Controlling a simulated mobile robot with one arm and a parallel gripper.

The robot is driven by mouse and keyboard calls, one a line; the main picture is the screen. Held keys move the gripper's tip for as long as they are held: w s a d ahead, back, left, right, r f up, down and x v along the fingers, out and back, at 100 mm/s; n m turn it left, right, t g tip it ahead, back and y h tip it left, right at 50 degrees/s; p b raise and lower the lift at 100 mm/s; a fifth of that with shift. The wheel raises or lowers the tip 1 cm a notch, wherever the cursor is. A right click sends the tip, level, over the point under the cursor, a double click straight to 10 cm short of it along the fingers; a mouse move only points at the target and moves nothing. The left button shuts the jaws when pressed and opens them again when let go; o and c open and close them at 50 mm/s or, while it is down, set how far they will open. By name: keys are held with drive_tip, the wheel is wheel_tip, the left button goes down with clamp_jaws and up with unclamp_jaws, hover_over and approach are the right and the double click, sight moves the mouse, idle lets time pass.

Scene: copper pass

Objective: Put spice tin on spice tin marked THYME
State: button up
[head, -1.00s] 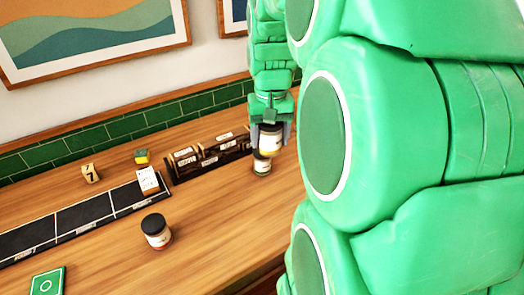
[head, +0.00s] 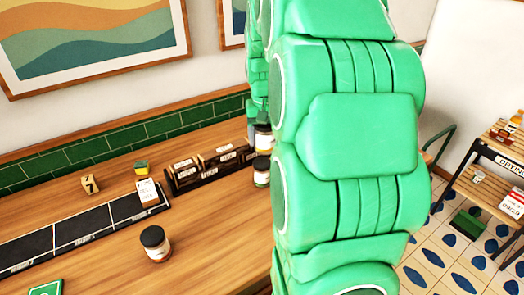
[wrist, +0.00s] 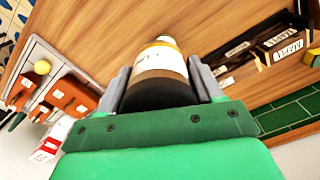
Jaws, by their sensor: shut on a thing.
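My gripper (wrist: 160,88) is shut on a spice tin with a dark lid and pale label (wrist: 157,66). The held tin also shows in the head view (head: 263,138), its right side partly hidden by my arm. Another dark-lidded spice tin (head: 261,176) stands on the counter just below the held one. I cannot tell whether the two touch. A third spice tin (head: 155,244) with a black lid and pale label stands upright, alone, at the front of the counter. No tin label is readable, so I cannot tell which is marked THYME.
A dark labelled rack (head: 205,170) stands left of the two tins. A black sectioned strip (head: 85,228) bears a white card (head: 147,191). A yellow number block (head: 90,183) and a green-and-yellow block (head: 141,167) stand behind. A wooden shelf unit (head: 480,187) is at right.

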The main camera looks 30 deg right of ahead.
drive_tip(key=w+f, duration=0.1)
drive_tip(key=f, duration=0.1)
drive_tip(key=w+d+f, duration=0.1)
drive_tip(key=w+f, duration=0.1)
drive_tip(key=w+d+f, duration=0.1)
drive_tip(key=f, duration=0.1)
drive_tip(key=shift+w, duration=0.2)
drive_tip(key=shift+f, duration=1.45)
drive_tip(key=o, duration=1.2)
drive_tip(key=shift+f, duration=0.1)
drive_tip(key=shift+c, duration=0.2)
